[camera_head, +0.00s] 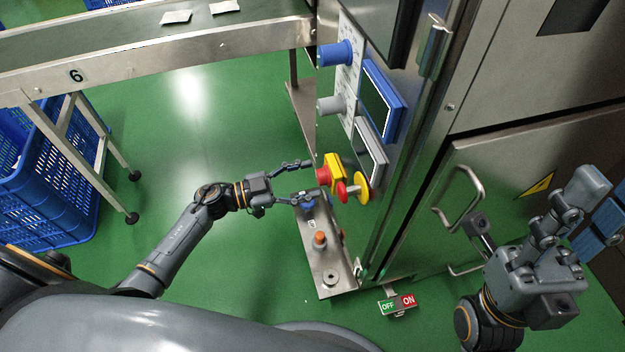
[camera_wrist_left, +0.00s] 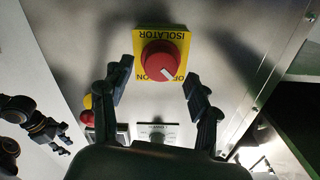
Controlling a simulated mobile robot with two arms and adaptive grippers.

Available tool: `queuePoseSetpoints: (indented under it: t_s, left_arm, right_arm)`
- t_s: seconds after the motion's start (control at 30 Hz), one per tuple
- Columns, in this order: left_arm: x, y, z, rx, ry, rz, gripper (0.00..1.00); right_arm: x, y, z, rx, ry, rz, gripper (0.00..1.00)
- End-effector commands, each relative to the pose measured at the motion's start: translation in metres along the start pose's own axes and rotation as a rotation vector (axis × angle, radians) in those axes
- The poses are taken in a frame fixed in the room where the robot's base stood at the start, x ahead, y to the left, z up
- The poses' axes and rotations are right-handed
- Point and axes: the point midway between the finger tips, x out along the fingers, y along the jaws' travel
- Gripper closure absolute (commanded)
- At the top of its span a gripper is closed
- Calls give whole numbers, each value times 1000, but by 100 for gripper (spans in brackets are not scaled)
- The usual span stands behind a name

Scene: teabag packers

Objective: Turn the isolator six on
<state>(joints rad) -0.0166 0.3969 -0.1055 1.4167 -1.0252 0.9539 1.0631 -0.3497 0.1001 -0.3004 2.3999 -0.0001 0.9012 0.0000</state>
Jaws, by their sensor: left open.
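The isolator is a red rotary knob (camera_head: 323,174) on a yellow plate (camera_head: 337,167), on the side of the steel machine. In the left wrist view the red knob (camera_wrist_left: 163,58) faces me, and the lettering on the yellow plate (camera_wrist_left: 153,34) is upside down. Its white mark points down and right, toward the partly covered OFF label. My left gripper (camera_head: 314,178) is open, its fingers on either side of the knob with gaps; it also shows in the left wrist view (camera_wrist_left: 158,72). My right gripper (camera_head: 530,205) is open and empty before the machine's door.
A red button and yellow disc (camera_head: 361,188) sit right of the isolator. Blue-framed (camera_head: 383,101) and grey-framed (camera_head: 370,150) panels are above. A conveyor (camera_head: 130,66) and blue crate (camera_head: 50,190) stand left.

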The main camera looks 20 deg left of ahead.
Motion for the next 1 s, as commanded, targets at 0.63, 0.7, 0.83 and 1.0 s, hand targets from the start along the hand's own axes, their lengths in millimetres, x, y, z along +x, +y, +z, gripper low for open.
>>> queuePoseSetpoints:
  t_s: [0.63, 0.7, 0.83, 1.0]
  left_arm:
    - [17, 0, 0, 0, -1, 0, 70]
    - [17, 0, 0, 0, -1, 0, 84]
    - [17, 0, 0, 0, -1, 0, 94]
    - [17, 0, 0, 18, -1, 0, 94]
  right_arm:
    - [-4, 0, 1, 0, -2, 0, 66]
    - [-4, 0, 1, 0, -2, 0, 66]
    - [-4, 0, 1, 0, -2, 0, 66]
    - [-4, 0, 1, 0, -2, 0, 66]
